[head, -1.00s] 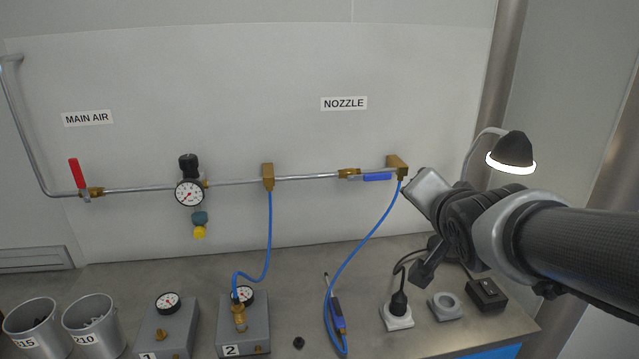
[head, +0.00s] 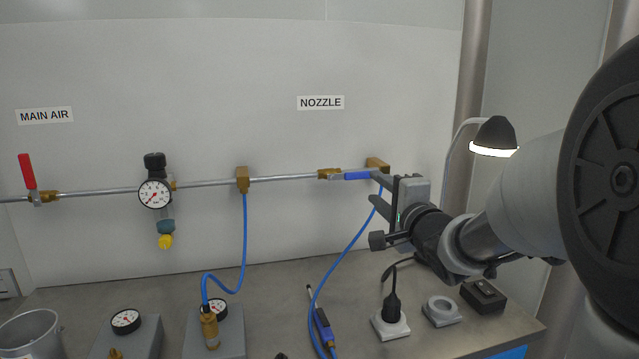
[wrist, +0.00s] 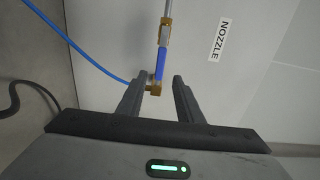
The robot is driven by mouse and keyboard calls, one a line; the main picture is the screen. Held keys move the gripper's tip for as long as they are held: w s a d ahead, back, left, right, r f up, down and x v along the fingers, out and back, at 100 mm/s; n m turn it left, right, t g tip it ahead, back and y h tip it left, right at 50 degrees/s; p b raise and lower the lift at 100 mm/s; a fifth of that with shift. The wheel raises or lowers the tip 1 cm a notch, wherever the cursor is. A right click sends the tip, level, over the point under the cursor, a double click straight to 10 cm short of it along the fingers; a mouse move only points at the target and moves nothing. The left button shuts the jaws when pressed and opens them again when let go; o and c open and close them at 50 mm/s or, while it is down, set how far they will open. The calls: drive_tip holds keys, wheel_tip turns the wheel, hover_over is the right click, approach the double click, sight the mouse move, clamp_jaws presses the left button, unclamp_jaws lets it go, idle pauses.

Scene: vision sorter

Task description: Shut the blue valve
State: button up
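The blue valve's lever (head: 357,176) lies lengthwise along the pipe under the NOZZLE label, between its brass body (head: 329,174) and a brass end block (head: 377,163). My gripper (head: 374,188) is open and empty, just right of and below the lever's free end, its fingers pointing left. In the wrist view the blue lever (wrist: 160,65) runs up and down the picture. Its near end lies ahead of the gap between the two fingertips (wrist: 160,76). I cannot tell whether a finger touches the lever.
A blue hose (head: 351,245) hangs from the end block, passing close to my gripper. A red-handled valve (head: 27,172) and a gauge (head: 154,194) are further left on the pipe. A lamp (head: 495,135) stands behind my arm. The bench below holds a black plug (head: 392,308) and a pen-like tool (head: 322,325).

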sight(362, 176)
drive_tip(key=w, duration=0.2)
drive_tip(key=w+a, duration=0.1)
drive_tip(key=w, duration=0.2)
drive_tip(key=w+b, duration=0.1)
drive_tip(key=w, duration=0.2)
drive_tip(key=shift+w+a, duration=0.1)
drive_tip(key=shift+a, duration=0.2)
clamp_jaws()
